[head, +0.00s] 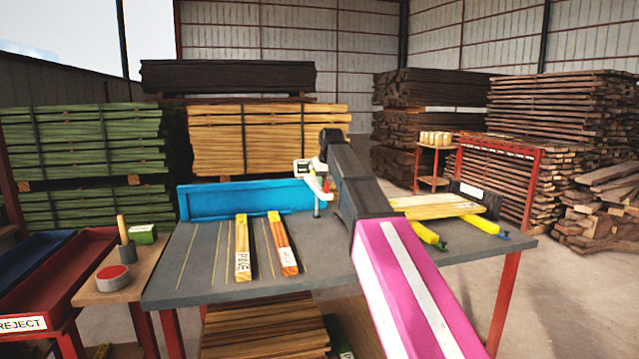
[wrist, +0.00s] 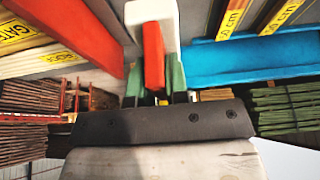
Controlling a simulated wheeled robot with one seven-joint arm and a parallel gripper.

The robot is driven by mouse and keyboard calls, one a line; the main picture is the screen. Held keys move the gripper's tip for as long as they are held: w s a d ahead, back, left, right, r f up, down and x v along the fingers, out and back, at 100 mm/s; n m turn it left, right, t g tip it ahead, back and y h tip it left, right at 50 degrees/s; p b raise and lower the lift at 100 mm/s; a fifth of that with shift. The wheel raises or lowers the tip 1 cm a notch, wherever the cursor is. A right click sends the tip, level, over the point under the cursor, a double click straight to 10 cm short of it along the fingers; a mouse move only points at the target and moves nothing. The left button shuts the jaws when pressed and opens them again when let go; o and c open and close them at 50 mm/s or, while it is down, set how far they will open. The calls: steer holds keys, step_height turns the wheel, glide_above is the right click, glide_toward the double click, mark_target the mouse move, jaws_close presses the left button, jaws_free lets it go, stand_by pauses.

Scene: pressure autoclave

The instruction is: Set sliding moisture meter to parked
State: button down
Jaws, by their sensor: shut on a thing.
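The moisture meter (head: 302,168) is a white unit with a small display, at the back of the grey table against the blue fence. A white part with red hangs beside it over a short post. In the wrist view, a red handle (wrist: 154,55) stands out from the white meter body (wrist: 160,16). My gripper (wrist: 156,82) has its green fingers on either side of this red handle, shut on it. In the head view my arm comes in from the lower right and hides most of the gripper.
A pale board (head: 430,206) and yellow stops (head: 480,224) lie right of my arm. The blue fence (head: 230,200) runs behind. A side bench (head: 130,285) holds a cup.

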steer(key=shift+d, duration=0.25)
steer(key=c, duration=1.1)
jaws_free()
steer(key=shift+d, duration=0.1)
steer(key=v, duration=1)
steer(key=shift+s+r, duration=0.1)
steer(key=shift+r, duration=0.3)
